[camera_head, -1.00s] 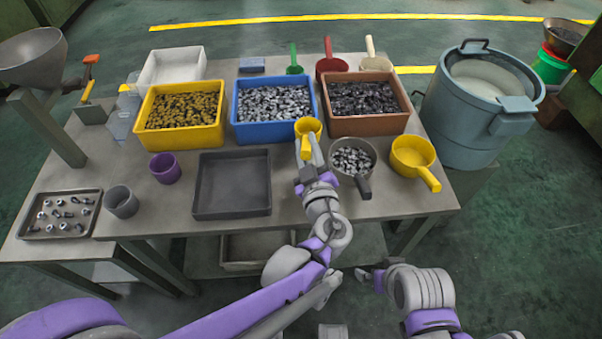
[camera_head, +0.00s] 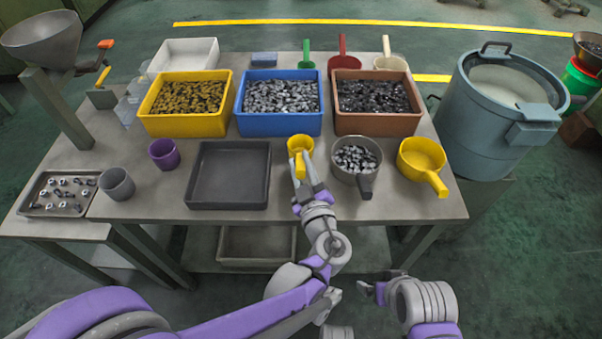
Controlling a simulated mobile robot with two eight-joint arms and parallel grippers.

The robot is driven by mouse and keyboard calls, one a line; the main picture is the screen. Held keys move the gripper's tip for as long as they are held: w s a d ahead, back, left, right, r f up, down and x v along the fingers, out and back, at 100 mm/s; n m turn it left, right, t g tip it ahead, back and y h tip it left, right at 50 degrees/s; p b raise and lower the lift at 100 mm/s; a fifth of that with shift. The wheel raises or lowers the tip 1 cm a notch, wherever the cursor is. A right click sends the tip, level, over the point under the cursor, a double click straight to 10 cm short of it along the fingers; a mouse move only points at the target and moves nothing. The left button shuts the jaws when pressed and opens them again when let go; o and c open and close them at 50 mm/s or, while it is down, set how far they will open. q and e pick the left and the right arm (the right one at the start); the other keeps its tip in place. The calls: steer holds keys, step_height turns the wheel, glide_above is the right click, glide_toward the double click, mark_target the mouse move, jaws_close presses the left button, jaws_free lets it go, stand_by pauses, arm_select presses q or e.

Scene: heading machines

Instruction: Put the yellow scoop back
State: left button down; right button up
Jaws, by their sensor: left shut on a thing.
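My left gripper (camera_head: 304,186) is shut on the handle of a small yellow scoop (camera_head: 300,146). The scoop's cup points away from me, just in front of the blue bin (camera_head: 279,129). It appears to be over the table between the dark tray and the grey pan; whether it touches the table I cannot tell. A larger yellow pan (camera_head: 421,158) with a handle stands at the table's right. My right gripper (camera_head: 370,288) is low in front of the table, away from the scoop; its jaw opening is unclear.
A dark empty tray (camera_head: 229,203) lies left of the scoop, and a grey pan (camera_head: 365,178) of metal parts stands close on its right. Behind are a yellow bin (camera_head: 185,126) and a brown bin (camera_head: 376,125). A purple cup (camera_head: 164,153) stands left. A blue-grey drum (camera_head: 490,130) stands right.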

arm_select(q)
steer(key=shift+f+b, duration=0.5)
steer(key=shift+f, duration=1.15)
steer(key=shift+f, duration=0.15)
steer(key=c, duration=0.7)
jaws_free()
steer(key=shift+o, duration=0.2)
steer(key=shift+s+r, duration=0.15)
steer(key=shift+r, duration=0.1)
steer(key=v, duration=1.2)
steer(key=shift+p, duration=0.45)
steer(key=shift+f, duration=0.15)
